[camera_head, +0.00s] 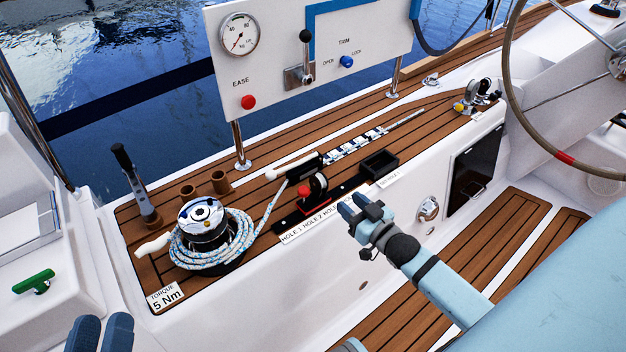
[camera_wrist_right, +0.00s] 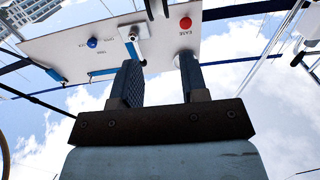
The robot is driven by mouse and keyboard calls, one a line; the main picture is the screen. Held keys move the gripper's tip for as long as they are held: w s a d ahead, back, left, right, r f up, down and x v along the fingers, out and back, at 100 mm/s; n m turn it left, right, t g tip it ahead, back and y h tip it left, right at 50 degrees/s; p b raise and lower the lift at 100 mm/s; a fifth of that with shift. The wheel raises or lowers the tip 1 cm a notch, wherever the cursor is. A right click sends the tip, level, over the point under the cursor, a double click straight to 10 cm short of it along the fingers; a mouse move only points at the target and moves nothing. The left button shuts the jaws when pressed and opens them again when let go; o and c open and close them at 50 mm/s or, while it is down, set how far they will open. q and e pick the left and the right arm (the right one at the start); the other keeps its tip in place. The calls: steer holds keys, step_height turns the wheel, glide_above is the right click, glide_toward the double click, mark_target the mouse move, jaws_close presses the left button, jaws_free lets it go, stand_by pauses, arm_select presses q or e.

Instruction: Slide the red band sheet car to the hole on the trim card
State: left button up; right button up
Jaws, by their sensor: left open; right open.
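The sheet car (camera_head: 314,207) with a red band at its base sits on a short black track on the teak side deck. A blue-flecked white rope runs up beside it from the winch (camera_head: 203,222). A white strip (camera_head: 300,234) on the coaming below the track reads HOLE 1, HOLE 2 and further text that my right gripper partly hides. I cannot tell which card is the trim card. My right gripper (camera_head: 362,208) is open and empty, right of and in front of the car. My left gripper (camera_head: 101,330) is open at the bottom left, far from the car.
A white panel (camera_head: 275,70) with a gauge, red EASE button (camera_head: 248,102), lever (camera_head: 303,60) and blue TRIM knob (camera_head: 347,61) stands behind the track. A steering wheel (camera_head: 510,100) is at the right.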

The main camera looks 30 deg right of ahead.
mark_target(324, 180)
steer(key=w+b, duration=0.1)
steer(key=w, duration=0.3)
steer(key=w+b, duration=0.1)
steer(key=w, duration=0.3)
steer(key=w+a+b, duration=0.1)
steer(key=w, duration=0.3)
steer(key=shift+b, duration=0.3)
arm_select(q)
steer(key=f+g, duration=0.1)
steer(key=f, duration=0.2)
steer(key=f+g, duration=0.1)
steer(key=f, duration=0.1)
steer(key=shift+d+f+m+g, duration=0.2)
steer(key=shift+f+m+g, duration=0.1)
steer(key=shift+f, duration=0.1)
